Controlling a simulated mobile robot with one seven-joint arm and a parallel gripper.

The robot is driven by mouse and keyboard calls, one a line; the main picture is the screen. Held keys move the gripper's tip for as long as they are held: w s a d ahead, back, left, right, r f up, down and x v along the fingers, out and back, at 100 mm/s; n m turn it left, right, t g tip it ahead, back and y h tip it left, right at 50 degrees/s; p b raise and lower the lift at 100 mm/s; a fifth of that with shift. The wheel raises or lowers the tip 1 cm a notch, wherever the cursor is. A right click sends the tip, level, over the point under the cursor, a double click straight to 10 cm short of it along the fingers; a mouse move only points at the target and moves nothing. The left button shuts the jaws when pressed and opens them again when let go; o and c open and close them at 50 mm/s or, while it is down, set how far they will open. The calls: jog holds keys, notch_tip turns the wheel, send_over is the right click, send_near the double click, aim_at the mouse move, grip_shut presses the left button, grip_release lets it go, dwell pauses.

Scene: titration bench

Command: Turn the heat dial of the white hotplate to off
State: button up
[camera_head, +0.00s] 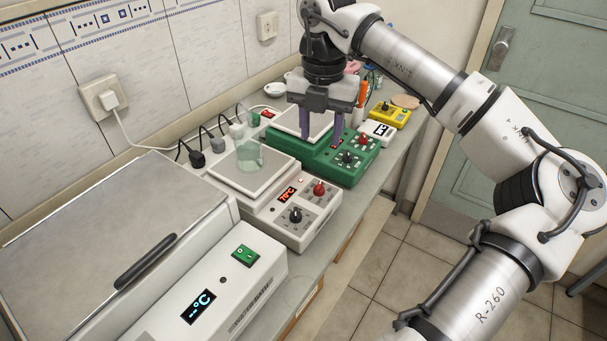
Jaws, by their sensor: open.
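The white hotplate (262,207) stands mid-bench with a beaker (250,152) on its plate. Its front panel has a lit red display (287,195) that seems to read 70°C, a black dial (296,215) and a red dial (319,188). I cannot tell from the markings which is the heat dial. My gripper (322,138) points down with its two purple fingers apart and nothing visible between them. It is over the green hotplate (345,168), behind and above the white hotplate's panel, apart from both dials.
The green hotplate has its own black and red dials. Beyond it are a small white device (377,131) and a yellow device (389,115). A large lidded white bath (200,290) fills the near left. Plugs and cables (197,158) run along the wall. The floor at right is open.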

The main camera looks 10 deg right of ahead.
aim_at(319, 186)
notch_tip(319, 186, down, 14)
jog(key=p, duration=0.3)
jog(key=shift+r, duration=0.1)
jog(key=shift+c, duration=0.2)
grip_shut()
